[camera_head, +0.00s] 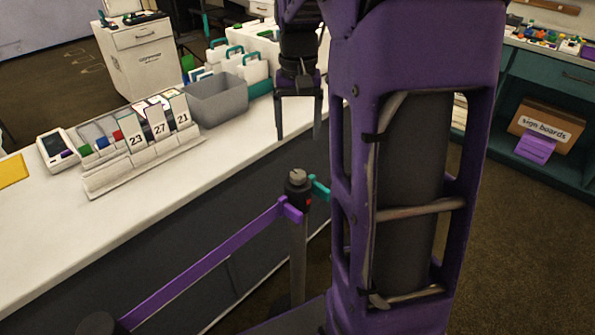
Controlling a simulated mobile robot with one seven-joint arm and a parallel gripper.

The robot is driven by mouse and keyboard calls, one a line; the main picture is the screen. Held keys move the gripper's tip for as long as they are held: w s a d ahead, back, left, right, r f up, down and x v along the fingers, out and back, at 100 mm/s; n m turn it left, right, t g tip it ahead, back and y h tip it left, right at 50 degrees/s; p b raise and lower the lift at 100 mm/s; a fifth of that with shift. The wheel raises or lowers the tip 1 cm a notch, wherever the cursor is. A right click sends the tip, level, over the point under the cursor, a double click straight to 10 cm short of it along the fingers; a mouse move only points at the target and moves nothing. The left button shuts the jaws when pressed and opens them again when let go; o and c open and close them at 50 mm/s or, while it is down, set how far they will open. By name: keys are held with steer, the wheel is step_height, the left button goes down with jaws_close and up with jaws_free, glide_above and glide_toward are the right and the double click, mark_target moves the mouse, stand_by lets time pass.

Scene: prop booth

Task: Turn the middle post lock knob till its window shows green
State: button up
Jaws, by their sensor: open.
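A post (298,255) stands beside the counter front, with a dark head and a pale lock knob (297,175) on top. A small red patch (308,200) shows on the right side of the head; I cannot tell for sure that it is the window. A purple belt (215,258) runs from the head down to the left, and a short teal piece (320,189) sticks out on the right. My gripper (299,136) points down above the knob, open and empty, apart from it. Part of the post's right side is close to my purple arm column.
The white counter (150,225) runs behind the post. It carries a number rack (145,155), a card terminal (57,148) and a grey bin (218,99). Another dark post top (98,323) shows at the bottom left. A teal shelf (560,100) stands at the right.

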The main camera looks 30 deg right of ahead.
mark_target(298, 174)
step_height(298, 174, down, 12)
steer(key=shift+r+b, duration=0.15)
steer(key=shift+b, duration=0.8)
steer(key=shift+c, duration=0.2)
jaws_close()
